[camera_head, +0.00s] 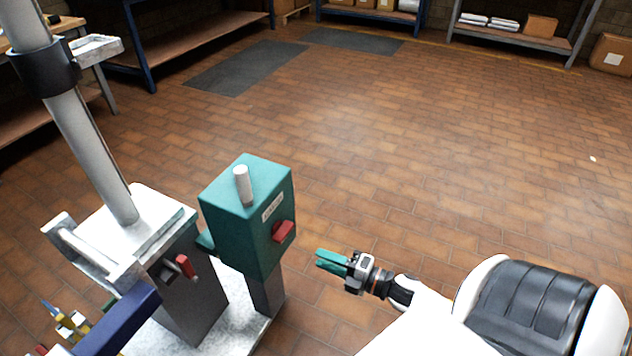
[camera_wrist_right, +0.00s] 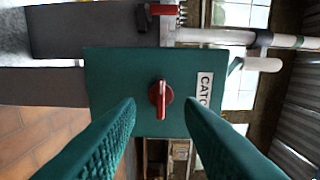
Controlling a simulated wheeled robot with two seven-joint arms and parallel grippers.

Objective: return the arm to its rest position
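My right gripper (camera_head: 330,261) is at the lower middle of the head view, with teal fingers pointing left. It stands to the right of the teal box (camera_head: 238,222) and apart from it. In the right wrist view the two fingers (camera_wrist_right: 160,115) are spread with nothing between them. Beyond them is the box face (camera_wrist_right: 115,75) with a red knob (camera_wrist_right: 160,94) and a white label starting "CATC". The knob also shows in the head view (camera_head: 284,231). My left gripper does not show in the head view.
A grey mast (camera_head: 95,150) with a black collar (camera_head: 47,68) rises at the left from a metal base. A small red lever (camera_head: 185,265) sits on that base. Shelves stand along the back. The brick floor (camera_head: 450,180) at centre and right is clear.

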